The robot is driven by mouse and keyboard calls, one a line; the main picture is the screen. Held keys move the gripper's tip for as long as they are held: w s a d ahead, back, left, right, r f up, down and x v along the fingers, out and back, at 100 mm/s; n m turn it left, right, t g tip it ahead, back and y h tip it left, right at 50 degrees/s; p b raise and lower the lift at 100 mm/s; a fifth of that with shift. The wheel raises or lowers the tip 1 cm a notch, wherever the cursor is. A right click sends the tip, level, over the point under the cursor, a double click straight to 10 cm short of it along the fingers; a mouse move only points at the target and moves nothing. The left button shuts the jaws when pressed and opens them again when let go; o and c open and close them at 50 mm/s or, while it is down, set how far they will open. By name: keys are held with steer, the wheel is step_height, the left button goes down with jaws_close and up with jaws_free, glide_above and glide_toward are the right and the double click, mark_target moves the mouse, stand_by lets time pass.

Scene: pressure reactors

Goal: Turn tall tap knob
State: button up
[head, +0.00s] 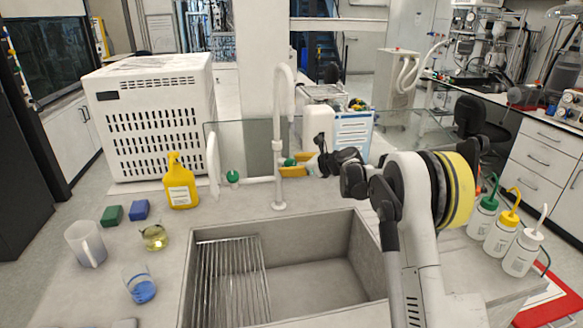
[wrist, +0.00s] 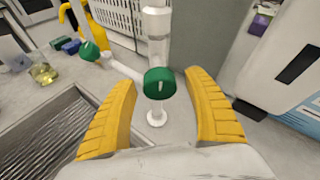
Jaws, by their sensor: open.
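The tall white tap (head: 279,150) stands behind the sink, with a curved spout at its top. Its green round knob (wrist: 160,83) sits between my two yellow fingers in the wrist view, with a gap on each side. A white line marks the knob's face. In the head view the same knob (head: 289,162) is partly hidden by my gripper (head: 293,166), which reaches in from the right. My gripper (wrist: 164,108) is open and holds nothing. A second green knob (head: 233,176) sits on a lower side branch to the left; it also shows in the wrist view (wrist: 90,50).
The sink (head: 330,283) with a metal drain rack (head: 230,280) lies in front of the tap. A yellow bottle (head: 181,182), sponges, a flask and jugs stand left. Wash bottles (head: 500,233) stand right. A glass screen rises behind the tap.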

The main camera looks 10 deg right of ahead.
steer(key=c, duration=1.2)
steer(key=n+t+h, duration=0.1)
steer(key=n, duration=0.2)
steer(key=shift+a+t, duration=0.1)
steer(key=shift+t, duration=0.2)
steer(key=shift+n+t+h+b, duration=0.6)
steer(key=shift+n, duration=0.7)
